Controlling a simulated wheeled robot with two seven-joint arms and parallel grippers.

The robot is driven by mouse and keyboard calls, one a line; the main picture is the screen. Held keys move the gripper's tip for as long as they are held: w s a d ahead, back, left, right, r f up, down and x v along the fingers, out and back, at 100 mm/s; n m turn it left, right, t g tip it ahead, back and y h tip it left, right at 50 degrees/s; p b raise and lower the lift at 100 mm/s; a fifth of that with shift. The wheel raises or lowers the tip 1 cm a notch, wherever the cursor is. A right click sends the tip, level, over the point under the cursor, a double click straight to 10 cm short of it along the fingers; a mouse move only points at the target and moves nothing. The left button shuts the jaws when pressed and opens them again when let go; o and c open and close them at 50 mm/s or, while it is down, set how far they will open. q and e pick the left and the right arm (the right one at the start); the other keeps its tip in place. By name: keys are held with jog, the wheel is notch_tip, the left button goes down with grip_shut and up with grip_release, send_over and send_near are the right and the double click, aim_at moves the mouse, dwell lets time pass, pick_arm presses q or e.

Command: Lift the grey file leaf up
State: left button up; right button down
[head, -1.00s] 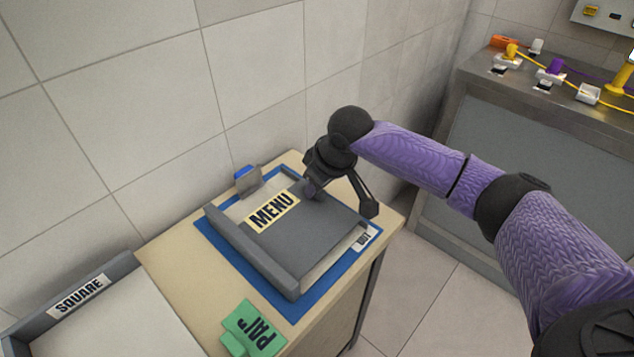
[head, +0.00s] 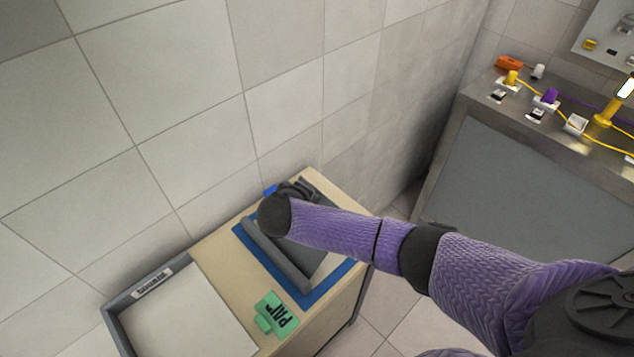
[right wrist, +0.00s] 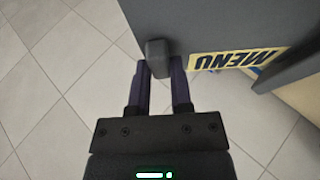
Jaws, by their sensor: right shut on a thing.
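The grey file leaf (head: 306,258) belongs to a file on a blue mat (head: 310,299) on the wooden cabinet. The file's thick grey spine (head: 277,256) runs along its left side. My arm covers much of the leaf in the head view, so its tilt is hard to judge. In the right wrist view the leaf (right wrist: 225,22) bears a yellow MENU label (right wrist: 235,60). My right gripper (right wrist: 163,76) is shut on the dark grey knob (right wrist: 157,55) at the leaf's edge. My left gripper is not in view.
A green block (head: 278,314) lies in front of the file. A grey-walled tray (head: 112,317) with a white inside stands at the left. A tiled wall rises behind. A steel bench (head: 490,103) with plugs and cables stands at the right, beyond a floor gap.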

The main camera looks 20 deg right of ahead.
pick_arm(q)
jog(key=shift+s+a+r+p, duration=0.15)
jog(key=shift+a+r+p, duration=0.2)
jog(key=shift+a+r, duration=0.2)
pick_arm(e)
jog(key=s+a+r+t+h, duration=0.1)
jog(key=s+a+r+h, duration=0.1)
jog(key=a, duration=0.5)
jog(key=shift+s+a+r+n+t+h, duration=0.15)
jog(key=shift+s+r+n+t+h, duration=0.2)
jog(key=shift+h, duration=0.25)
jog(key=shift+w+f, duration=0.1)
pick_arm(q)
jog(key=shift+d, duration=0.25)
pick_arm(e)
jog(key=c, duration=0.5)
grip_release()
pick_arm(q)
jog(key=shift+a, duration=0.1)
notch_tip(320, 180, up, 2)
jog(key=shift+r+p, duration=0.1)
jog(key=shift+p, duration=0.9)
pick_arm(e)
jog(key=v, duration=1)
